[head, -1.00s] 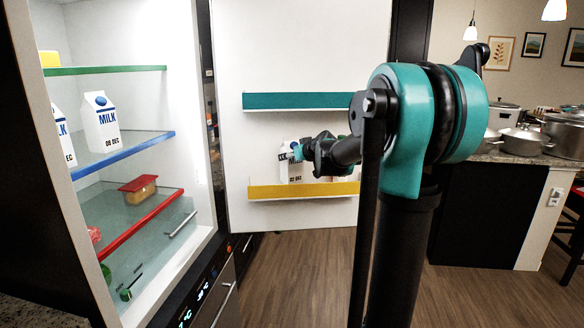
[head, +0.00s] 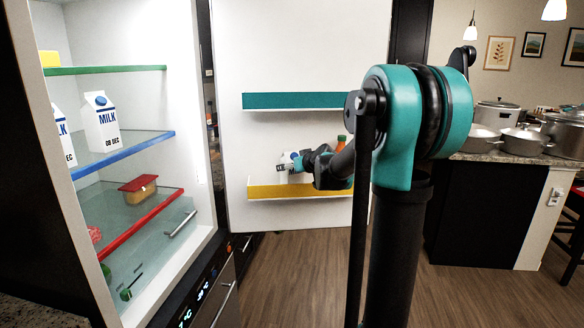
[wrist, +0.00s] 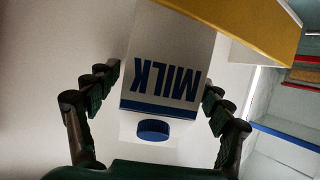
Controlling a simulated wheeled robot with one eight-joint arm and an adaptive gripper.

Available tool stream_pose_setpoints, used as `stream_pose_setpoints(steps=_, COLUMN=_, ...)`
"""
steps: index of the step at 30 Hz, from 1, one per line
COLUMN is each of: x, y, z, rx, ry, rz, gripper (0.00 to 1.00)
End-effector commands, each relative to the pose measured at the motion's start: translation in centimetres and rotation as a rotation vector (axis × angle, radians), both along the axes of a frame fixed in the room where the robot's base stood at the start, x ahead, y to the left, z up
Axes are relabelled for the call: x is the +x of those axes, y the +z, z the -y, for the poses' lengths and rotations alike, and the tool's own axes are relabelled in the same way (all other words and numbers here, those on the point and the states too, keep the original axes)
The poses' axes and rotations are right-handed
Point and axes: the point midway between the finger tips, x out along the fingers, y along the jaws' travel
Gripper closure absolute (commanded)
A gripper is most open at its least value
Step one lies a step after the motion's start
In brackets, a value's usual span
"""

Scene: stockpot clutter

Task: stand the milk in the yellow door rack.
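The milk carton (head: 283,170), white with a blue cap, is at the yellow door rack (head: 268,192) on the open fridge door. Its lower edge is hidden behind the yellow rail, and it looks upright. The wrist view shows the carton (wrist: 165,65) upside down, with the yellow rail (wrist: 255,28) across its lower part. My gripper (wrist: 161,82) has a finger on each side of the carton's upper part. A narrow gap shows at the left finger; the right fingertip is very close to the carton. In the head view my gripper (head: 298,165) covers the carton's right side.
An orange-capped bottle (head: 341,143) stands in the same rack, right of my gripper. The teal rack (head: 295,101) is above. Another milk carton (head: 101,122) stands on the blue-edged shelf (head: 130,151) inside the fridge. A red-lidded container (head: 139,188) sits below it.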

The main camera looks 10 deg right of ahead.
Motion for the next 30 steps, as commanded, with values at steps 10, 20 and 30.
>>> stream_pose_setpoints(steps=10, x=-0.4, y=0.3, z=0.1, rx=0.000, ry=-0.001, rz=0.000, gripper=0.20)
stream_pose_setpoints(steps=20, x=-4.6, y=2.1, z=1.6, rx=0.000, ry=-0.002, rz=-0.001, gripper=0.20)
stream_pose_setpoints(steps=30, x=-9.1, y=4.1, z=3.1, rx=0.001, ry=-0.002, rz=0.000, gripper=0.20)
